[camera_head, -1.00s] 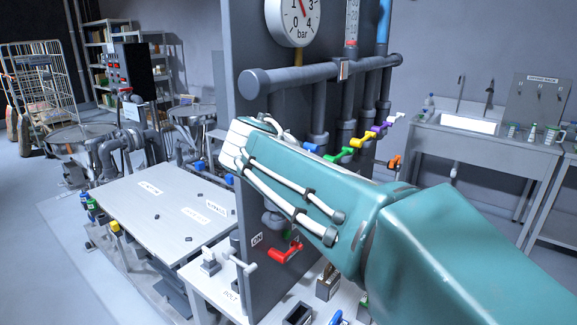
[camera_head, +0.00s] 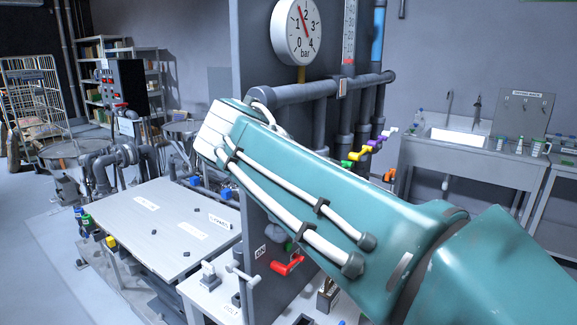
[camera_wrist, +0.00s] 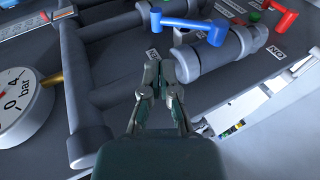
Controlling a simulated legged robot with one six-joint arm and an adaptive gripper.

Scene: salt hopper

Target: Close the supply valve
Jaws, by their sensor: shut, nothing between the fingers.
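Several colored valve handles sit on the dark panel, and I cannot tell which is the supply valve. A red lever handle (camera_head: 288,265) is low on the panel beside an ON label (camera_head: 260,251). In the wrist view a blue handle (camera_wrist: 200,29) lies just beyond my gripper, with a red handle (camera_wrist: 272,21) further right. Green (camera_head: 346,163), yellow (camera_head: 360,153) and purple (camera_head: 374,144) handles line the panel's right side. My gripper (camera_wrist: 160,66) is shut and empty, close to the grey pipework, apart from the blue handle. In the head view my arm hides the gripper and the blue handle.
A bar gauge (camera_head: 296,31) and a thick grey pipe (camera_head: 310,92) are on the upper panel. A grey table (camera_head: 160,232) with labels stands left. A white bench (camera_head: 203,287) carries small fittings below the panel. A sink counter (camera_head: 475,150) stands at right.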

